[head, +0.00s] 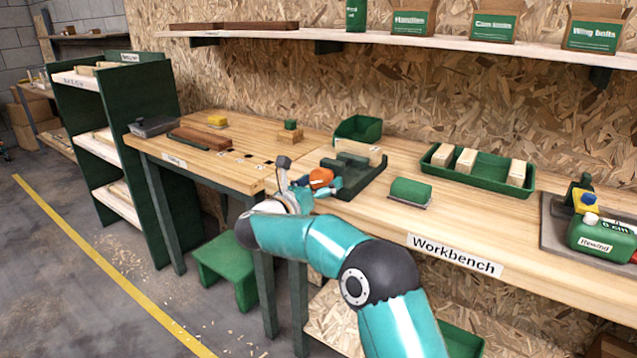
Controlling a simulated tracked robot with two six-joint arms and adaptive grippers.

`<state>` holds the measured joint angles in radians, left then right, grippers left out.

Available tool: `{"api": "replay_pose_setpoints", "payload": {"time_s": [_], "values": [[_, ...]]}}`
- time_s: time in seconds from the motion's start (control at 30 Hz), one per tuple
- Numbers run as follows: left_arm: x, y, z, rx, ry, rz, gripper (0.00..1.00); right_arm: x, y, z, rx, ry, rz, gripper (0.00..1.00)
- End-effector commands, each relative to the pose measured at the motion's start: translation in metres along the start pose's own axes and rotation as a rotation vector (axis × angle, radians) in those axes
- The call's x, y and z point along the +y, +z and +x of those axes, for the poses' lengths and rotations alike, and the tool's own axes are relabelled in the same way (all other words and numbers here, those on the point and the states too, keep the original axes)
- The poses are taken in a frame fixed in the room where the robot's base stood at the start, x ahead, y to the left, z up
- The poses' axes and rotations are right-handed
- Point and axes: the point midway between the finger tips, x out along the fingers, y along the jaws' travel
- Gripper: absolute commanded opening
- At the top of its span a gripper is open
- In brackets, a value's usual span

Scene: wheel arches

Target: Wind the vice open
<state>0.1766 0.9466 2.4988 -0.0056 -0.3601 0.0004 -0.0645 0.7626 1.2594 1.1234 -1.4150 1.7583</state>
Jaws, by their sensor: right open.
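The dark green vice (352,180) sits at the front edge of the workbench, left of the middle of the view. An orange knob (321,177) is at its front left, and a pale wooden block (362,152) is by its jaws at the back. Whether the block is gripped cannot be told. My right gripper (305,180) is open at the orange knob, with its fingers beside it. Contact cannot be told, and my gripper partly hides the vice's front. My left gripper is out of view.
A green brush-like block (410,190) lies right of the vice, and a green bin (358,128) stands behind it. A green tray (478,168) holds wooden blocks. A green can (600,238) is at far right. A green stool (228,265) stands on the floor.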

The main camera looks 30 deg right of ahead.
Motion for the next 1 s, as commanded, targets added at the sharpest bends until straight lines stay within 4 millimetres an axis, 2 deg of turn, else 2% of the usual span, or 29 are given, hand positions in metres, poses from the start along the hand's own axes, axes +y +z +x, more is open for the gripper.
{"api": "replay_pose_setpoints", "payload": {"time_s": [0.17,0.2,0.53,0.57,1.0], "values": [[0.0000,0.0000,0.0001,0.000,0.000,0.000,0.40,0.0000,-0.0003,0.0001,0.000,0.000,0.000,0.86],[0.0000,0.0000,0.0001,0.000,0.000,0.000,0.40,0.0000,-0.0003,0.0000,0.000,0.000,0.000,0.82],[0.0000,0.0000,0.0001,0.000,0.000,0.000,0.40,-0.0004,-0.0003,0.0000,0.000,-0.001,0.000,0.28],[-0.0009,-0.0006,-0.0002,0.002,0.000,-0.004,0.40,0.0031,0.0005,-0.0072,0.000,0.002,0.000,0.26],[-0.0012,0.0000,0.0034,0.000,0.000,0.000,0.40,-0.0024,-0.0015,0.0014,0.000,-0.003,-0.089,0.26]]}}
